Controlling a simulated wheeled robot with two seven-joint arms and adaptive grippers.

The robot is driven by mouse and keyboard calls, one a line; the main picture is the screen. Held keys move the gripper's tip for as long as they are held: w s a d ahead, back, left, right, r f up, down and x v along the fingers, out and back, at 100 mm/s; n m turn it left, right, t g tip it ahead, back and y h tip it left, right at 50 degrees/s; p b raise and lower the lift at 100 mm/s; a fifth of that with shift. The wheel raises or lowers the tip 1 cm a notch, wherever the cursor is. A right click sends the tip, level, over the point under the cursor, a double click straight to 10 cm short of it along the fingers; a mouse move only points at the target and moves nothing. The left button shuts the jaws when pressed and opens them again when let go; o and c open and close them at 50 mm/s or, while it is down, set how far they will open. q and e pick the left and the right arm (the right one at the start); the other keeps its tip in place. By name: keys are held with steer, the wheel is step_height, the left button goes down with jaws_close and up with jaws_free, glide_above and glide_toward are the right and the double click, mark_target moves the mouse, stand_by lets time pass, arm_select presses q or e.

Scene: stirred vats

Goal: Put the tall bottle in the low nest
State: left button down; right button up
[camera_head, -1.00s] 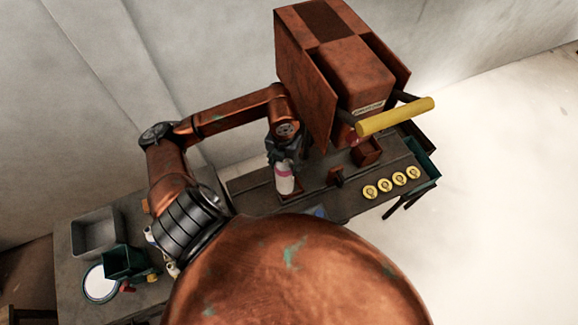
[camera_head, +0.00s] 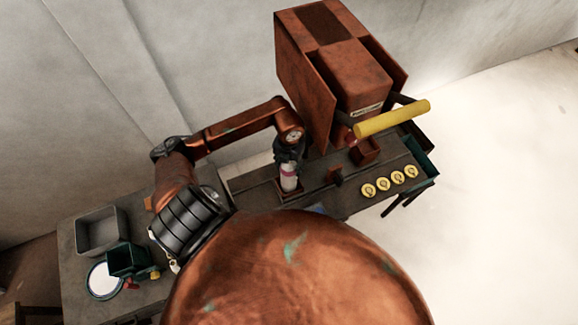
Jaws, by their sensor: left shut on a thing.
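My left gripper (camera_head: 289,160) points down and is shut on the tall bottle (camera_head: 289,182), which is white with a pinkish band near its top. The bottle is upright. Its lower end is at a low square brown nest (camera_head: 292,196) on the workbench, and the nest's rim shows around it. I cannot tell whether the bottle's base touches the nest's floor. The gripper covers the bottle's top. My right gripper is not in view.
A large rusty machine with a yellow handle (camera_head: 393,119) stands behind and right of the nest. Several yellow discs (camera_head: 383,184) lie farther right. A grey tray (camera_head: 101,231) and a dark green bin (camera_head: 127,260) are at left.

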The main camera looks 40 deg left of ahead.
arm_select(q)
steer(key=shift+f, duration=0.1)
steer(key=c, duration=1)
jaws_free()
steer(key=shift+o, duration=0.2)
steer(key=shift+r, duration=0.3)
step_height(320, 180, up, 10)
steer(key=shift+r+b, duration=0.15)
steer(key=shift+b, duration=1)
steer(key=shift+r, duration=0.75)
